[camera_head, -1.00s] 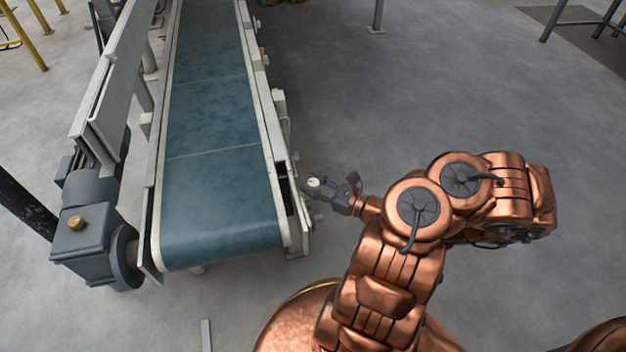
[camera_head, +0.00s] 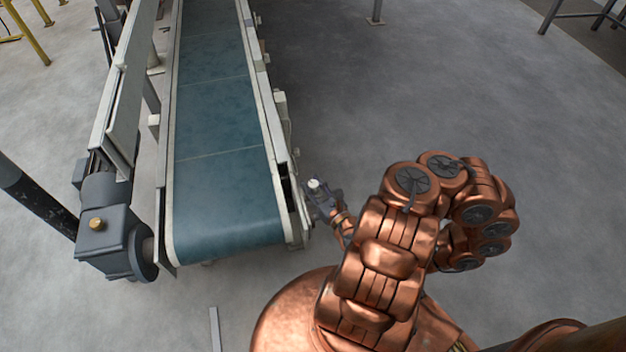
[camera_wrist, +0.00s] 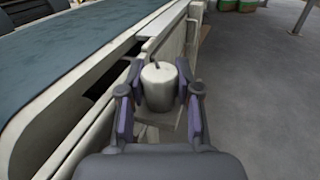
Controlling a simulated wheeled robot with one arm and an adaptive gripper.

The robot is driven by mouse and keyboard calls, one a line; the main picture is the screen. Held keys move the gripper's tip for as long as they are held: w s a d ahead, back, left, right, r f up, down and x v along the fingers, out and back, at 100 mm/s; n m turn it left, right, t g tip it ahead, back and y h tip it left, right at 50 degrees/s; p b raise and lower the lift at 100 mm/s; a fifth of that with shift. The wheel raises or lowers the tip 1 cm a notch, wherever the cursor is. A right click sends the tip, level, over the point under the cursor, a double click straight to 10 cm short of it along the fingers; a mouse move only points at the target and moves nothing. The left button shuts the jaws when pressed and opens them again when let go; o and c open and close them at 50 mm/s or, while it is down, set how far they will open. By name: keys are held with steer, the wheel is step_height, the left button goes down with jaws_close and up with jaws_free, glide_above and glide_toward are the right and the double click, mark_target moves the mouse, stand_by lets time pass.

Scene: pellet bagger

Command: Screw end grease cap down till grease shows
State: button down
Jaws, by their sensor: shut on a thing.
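The end grease cap (camera_wrist: 159,88) is a pale cream cylinder with a rounded top, standing upright beside the conveyor's side frame. A thin dark strand or stub sticks up from its top; I cannot tell whether it is grease. My gripper (camera_wrist: 158,108) is shut on the cap, with one purple-grey finger on each side of it. In the head view the cap (camera_head: 315,184) is a small pale spot at the tip of my gripper (camera_head: 320,192), next to the conveyor's near right end. The cap's lower part and its thread are hidden.
The conveyor (camera_head: 225,187) with its blue-green belt runs away on the left. Its pale side frame (camera_wrist: 95,100) is close to the left of my gripper. A grey motor gearbox (camera_head: 110,240) sits at its near left.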

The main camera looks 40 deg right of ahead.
steer(key=shift+a+m+g+h+p, duration=0.2)
steer(key=shift+m+g+h+p, duration=0.2)
steer(key=shift+m+h+p, duration=1.15)
steer(key=shift+d+r+m+g+h+b, duration=0.15)
steer(key=shift+m+g+h+b, duration=0.3)
steer(key=shift+h, duration=0.9)
steer(key=c, duration=0.8)
jaws_free()
steer(key=shift+o, duration=0.2)
steer(key=shift+d+n+t+y+b, duration=0.15)
steer(key=shift+n+t+y+b, duration=0.15)
steer(key=shift+n+t+y, duration=0.25)
steer(key=shift+f+n+t+y+b, duration=0.15)
steer(key=shift+n+y+b, duration=0.45)
steer(key=shift+y, duration=0.45)
steer(key=shift+f+n+t+y+b, duration=0.15)
steer(key=shift+n+y+b, duration=0.2)
steer(key=shift+n+y, duration=0.5)
steer(key=shift+n+y+b, duration=0.3)
steer(key=shift+y+b, duration=0.45)
steer(key=shift+y, duration=0.1)
steer(key=n+y+b, duration=0.2)
steer(key=y+b, duration=0.1)
steer(key=n+g+y+b, duration=0.1)
steer(key=n+y+b, duration=0.1)
steer(key=y+b, duration=0.1)
steer(key=shift+y+b, duration=0.3)
steer(key=shift+b, duration=0.25)
